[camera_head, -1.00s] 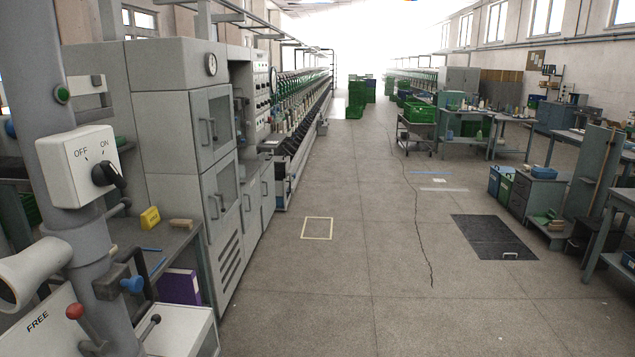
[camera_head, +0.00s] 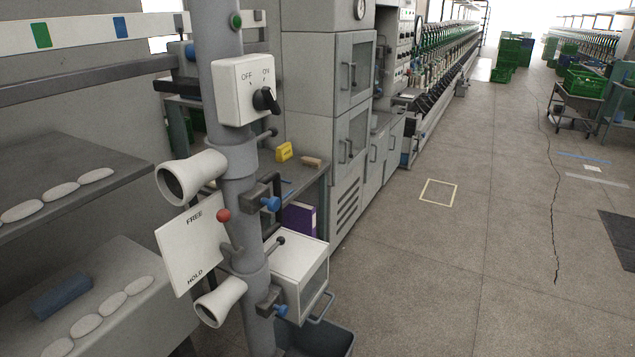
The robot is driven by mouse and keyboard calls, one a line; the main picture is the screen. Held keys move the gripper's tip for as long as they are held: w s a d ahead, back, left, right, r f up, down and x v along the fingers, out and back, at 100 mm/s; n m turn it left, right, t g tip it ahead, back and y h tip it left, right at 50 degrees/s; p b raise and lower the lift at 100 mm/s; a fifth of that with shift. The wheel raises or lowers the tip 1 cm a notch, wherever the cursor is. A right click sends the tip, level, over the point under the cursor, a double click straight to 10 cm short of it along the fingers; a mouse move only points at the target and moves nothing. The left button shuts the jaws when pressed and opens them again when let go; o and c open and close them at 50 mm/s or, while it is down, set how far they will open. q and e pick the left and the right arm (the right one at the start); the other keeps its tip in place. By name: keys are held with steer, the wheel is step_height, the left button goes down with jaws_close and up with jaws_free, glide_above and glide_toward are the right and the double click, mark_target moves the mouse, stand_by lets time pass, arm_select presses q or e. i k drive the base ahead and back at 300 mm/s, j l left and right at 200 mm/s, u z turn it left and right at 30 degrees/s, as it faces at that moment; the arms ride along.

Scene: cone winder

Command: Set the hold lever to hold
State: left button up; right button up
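The hold lever, with a red ball knob (camera_head: 223,215), is on the grey column at left centre. Its knob lies over the right edge of a white plate (camera_head: 190,248), near the upper word FREE; the word HOLD is at the plate's lower end. Neither of my grippers shows in the view.
The column (camera_head: 221,50) also bears a white OFF/ON switch box (camera_head: 243,90), two cream funnel-shaped parts (camera_head: 187,178) and blue knobs (camera_head: 270,204). Shelves with pale oval pieces (camera_head: 60,190) are at left.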

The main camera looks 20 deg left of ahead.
mark_target(224, 216)
steer(key=u, duration=1.2)
